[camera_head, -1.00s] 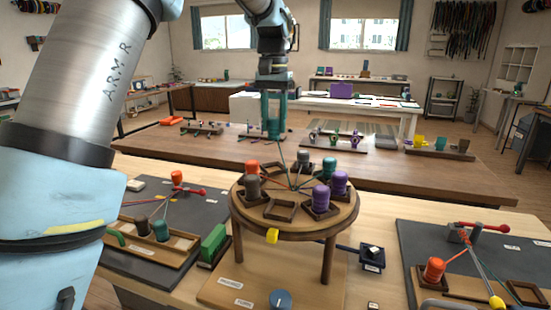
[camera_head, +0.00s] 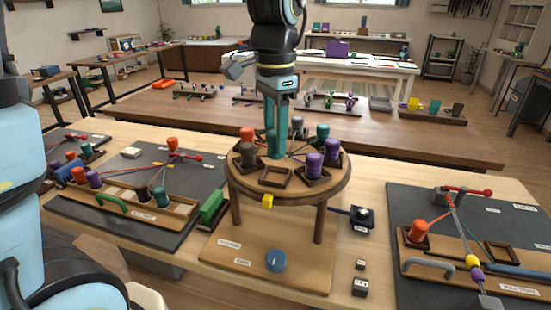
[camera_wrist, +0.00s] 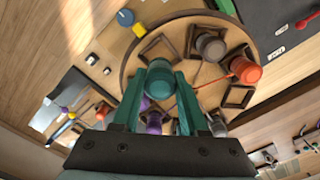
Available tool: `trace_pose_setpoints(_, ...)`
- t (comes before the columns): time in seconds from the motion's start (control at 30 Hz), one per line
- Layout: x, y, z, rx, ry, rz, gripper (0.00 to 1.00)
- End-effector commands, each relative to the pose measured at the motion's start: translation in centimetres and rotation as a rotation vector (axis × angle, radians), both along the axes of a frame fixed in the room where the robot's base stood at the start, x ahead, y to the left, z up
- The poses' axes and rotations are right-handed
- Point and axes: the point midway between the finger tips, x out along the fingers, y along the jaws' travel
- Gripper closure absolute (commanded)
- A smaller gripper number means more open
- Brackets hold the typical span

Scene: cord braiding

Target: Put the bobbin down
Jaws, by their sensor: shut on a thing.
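My gripper (camera_head: 277,150) points down over the round wooden braiding stand (camera_head: 270,190). It is shut on a teal bobbin (camera_wrist: 160,82), which shows between the fingertips in the wrist view. In the head view the held bobbin blends with my teal fingers, and I cannot tell its exact height above the disc. An empty square holder (camera_head: 277,178) is at the disc's front. Around the disc stand an orange bobbin (camera_head: 247,133), a brown one (camera_head: 247,154), two purple ones (camera_head: 314,164), a grey one (camera_head: 297,122) and another teal one (camera_head: 323,131). Cords run towards the middle.
A blue knob (camera_head: 276,261) sits on the stand's base. A dark mat (camera_head: 160,190) with more bobbins and a green block (camera_head: 212,207) lies left. Another mat (camera_head: 440,200) with an orange bobbin (camera_head: 418,231) lies right. A brown table (camera_head: 370,145) is behind.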

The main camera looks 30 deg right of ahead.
Motion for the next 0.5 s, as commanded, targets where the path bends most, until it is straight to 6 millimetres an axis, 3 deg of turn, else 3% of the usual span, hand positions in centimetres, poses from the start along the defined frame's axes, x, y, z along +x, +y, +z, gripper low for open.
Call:
trace_pose_setpoints(0.4, 0.0, 0.0, -4.8, 0.002, 0.002, 0.002, 1.0)
trace_pose_setpoints(0.5, 0.0, 0.0, -5.2, 0.0, 0.0, 0.002, 1.0)
